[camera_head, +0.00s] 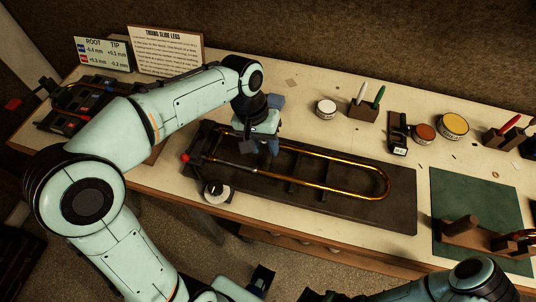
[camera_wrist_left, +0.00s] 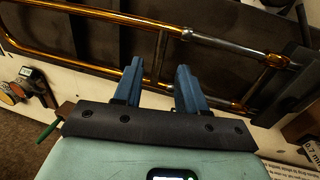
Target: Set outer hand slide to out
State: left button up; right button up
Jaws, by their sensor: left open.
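The brass slide (camera_head: 388,183) lies flat on a dark board (camera_head: 400,215), with its long U-shaped end to the right. Two parallel tubes run left toward a dark block with a red knob (camera_head: 186,158). A silvery length shows on one tube in the wrist view (camera_wrist_left: 212,46). My left gripper (camera_head: 272,146) points down over the left part of the slide. Its blue fingers (camera_wrist_left: 158,72) are open and empty, overlapping the near tube in the wrist view; contact cannot be told. My right arm (camera_head: 440,285) shows at the bottom right; its jaw state is unclear.
A white round dial (camera_head: 217,195) sits at the board's front left. Behind the board stand a white tin (camera_head: 326,108), a pen holder (camera_head: 363,112) and round tins (camera_head: 453,126). A green mat (camera_head: 480,200) with wooden blocks lies right. Signs (camera_head: 165,52) stand at the back left.

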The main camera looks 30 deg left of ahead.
aim_at(269, 159)
pick_arm(q)
jog(key=shift+w+d+f, duration=0.1)
jog(key=shift+d+f, duration=0.1)
jog(key=shift+f, duration=0.95)
jog(key=shift+w+d+f, duration=0.1)
jog(key=shift+d+f, duration=0.1)
jog(key=shift+f, duration=0.95)
grip_shut()
jog(key=d, duration=0.2)
jog(key=w+d, duration=0.1)
jog(key=d, duration=0.2)
jog(key=w+d, duration=0.1)
jog(key=d, duration=0.2)
jog(key=shift+p, duration=0.3)
